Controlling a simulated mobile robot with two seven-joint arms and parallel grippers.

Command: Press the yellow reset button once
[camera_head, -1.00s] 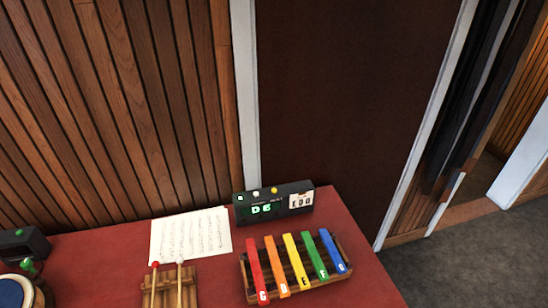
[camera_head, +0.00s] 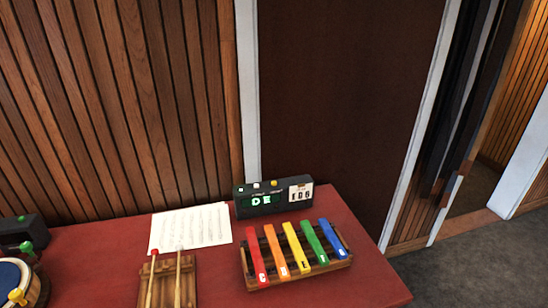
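The yellow button (camera_head: 274,183) is a small round knob on the top right of a black box (camera_head: 245,210) at the back of the red table. A white button (camera_head: 256,185) is to its left. The front of the box has a green lit display (camera_head: 262,201), which seems to read "DE", and a white counter card (camera_head: 301,192) with dark characters too small to read surely. Nothing touches the yellow button. Neither of my grippers shows in the head view.
On the red table (camera_head: 210,265), a xylophone with coloured bars (camera_head: 290,247) lies in front of the box. A music sheet (camera_head: 190,229), two mallets on a wooden rack (camera_head: 158,270), a drum (camera_head: 12,284) and another black box (camera_head: 22,230) are to the left.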

